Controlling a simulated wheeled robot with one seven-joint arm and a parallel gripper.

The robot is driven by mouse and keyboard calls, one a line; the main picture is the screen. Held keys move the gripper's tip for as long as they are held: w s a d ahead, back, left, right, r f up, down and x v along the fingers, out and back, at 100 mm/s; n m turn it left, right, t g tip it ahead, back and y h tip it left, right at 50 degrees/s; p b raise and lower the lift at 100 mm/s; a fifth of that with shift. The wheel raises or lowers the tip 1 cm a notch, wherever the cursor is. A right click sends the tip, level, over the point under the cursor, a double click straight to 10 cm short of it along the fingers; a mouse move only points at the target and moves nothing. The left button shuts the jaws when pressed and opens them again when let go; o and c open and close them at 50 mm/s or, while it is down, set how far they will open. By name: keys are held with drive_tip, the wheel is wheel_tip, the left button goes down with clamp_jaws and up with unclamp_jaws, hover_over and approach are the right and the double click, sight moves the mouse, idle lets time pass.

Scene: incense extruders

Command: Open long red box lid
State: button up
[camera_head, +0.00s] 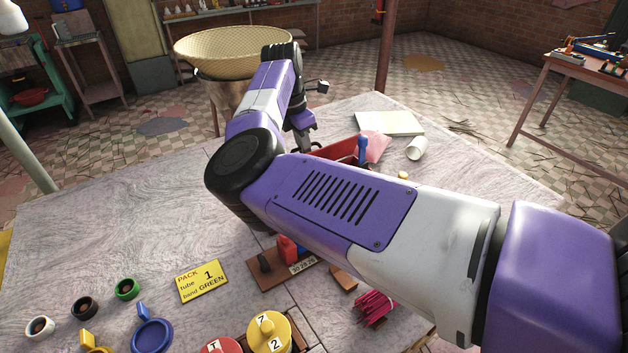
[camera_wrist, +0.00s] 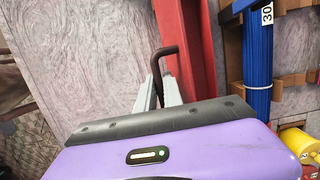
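The long red box (camera_head: 340,150) lies on the table and is mostly hidden behind my arm in the head view. In the wrist view its red side (camera_wrist: 192,60) runs up the picture, right of the fingers. A dark bent handle (camera_wrist: 166,50) shows beside the red box. My gripper (camera_wrist: 158,85) has its two grey fingers close together with the handle's lower part between them. In the head view my gripper (camera_head: 303,143) points down by the box's left end. The lid's seam is not clear in either view.
Blue tubes (camera_wrist: 258,60) marked 30 stand in a wooden rack right of the box. A yellow cylinder (camera_wrist: 298,140) is lower right. A white paper roll (camera_head: 416,148) and pale board (camera_head: 390,123) lie beyond. The table's left side (camera_head: 110,215) is largely clear.

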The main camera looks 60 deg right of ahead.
drive_tip(key=shift+w, duration=0.1)
drive_tip(key=shift+w+d+f+b, duration=0.3)
drive_tip(key=shift+w+d+b, duration=0.05)
drive_tip(key=shift+w+b, duration=0.3)
drive_tip(key=shift+f, duration=0.1)
drive_tip(key=shift+w+d+f+b, duration=0.3)
drive_tip(key=shift+w+b, duration=0.25)
drive_tip(key=shift+b, duration=0.15)
drive_tip(key=o, duration=1.1)
